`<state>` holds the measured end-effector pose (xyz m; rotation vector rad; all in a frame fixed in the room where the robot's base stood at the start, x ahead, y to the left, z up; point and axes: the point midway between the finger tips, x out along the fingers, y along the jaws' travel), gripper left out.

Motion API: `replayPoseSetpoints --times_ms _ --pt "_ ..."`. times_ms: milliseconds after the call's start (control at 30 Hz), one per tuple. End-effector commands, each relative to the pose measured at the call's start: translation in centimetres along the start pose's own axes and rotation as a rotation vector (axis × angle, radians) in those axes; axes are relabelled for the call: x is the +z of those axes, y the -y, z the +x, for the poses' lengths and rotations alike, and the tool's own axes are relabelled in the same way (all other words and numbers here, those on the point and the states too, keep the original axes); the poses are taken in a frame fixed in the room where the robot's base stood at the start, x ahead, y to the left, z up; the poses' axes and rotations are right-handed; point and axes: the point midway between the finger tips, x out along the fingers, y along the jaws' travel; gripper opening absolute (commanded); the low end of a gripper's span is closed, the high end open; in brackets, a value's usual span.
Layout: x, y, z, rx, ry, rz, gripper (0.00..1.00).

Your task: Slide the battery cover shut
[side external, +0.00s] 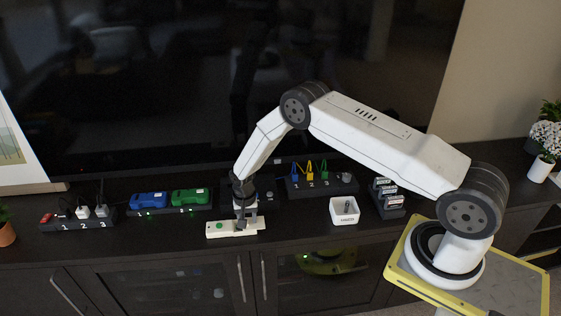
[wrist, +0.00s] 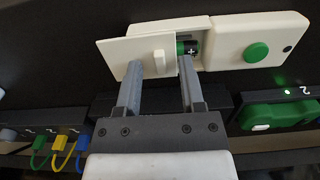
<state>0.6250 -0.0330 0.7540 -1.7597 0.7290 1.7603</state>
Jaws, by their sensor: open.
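A cream battery device (side external: 220,232) lies on the dark cabinet top in the side view. In the wrist view its body (wrist: 228,50) has a round green button (wrist: 256,52). Its flat cover (wrist: 122,52) sits offset to the left, leaving part of the compartment open. A battery (wrist: 187,47) with a plus mark shows in that gap. The cover has a raised tab (wrist: 158,62). My gripper (wrist: 160,68) is open, one finger on each side of the tab in the picture. I cannot tell whether either finger touches it. In the side view my gripper (side external: 243,215) is over the device.
Blue (side external: 149,200) and green (side external: 190,196) units sit in a dock to the left. A cable holder (side external: 320,184) stands behind, with a white bin (side external: 344,210) to the right. A numbered plug strip (side external: 78,222) is at far left. The cabinet's front edge is close.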

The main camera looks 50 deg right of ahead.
Motion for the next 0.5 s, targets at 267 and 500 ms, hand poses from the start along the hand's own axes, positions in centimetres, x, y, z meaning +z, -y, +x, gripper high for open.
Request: replayPoseSetpoints --times_ms 267,500 --pt "-0.1 0.0 -1.8 -0.001 -0.001 0.000 0.50" --pt "-0.1 0.1 -4.5 -0.002 -0.002 0.000 0.50"
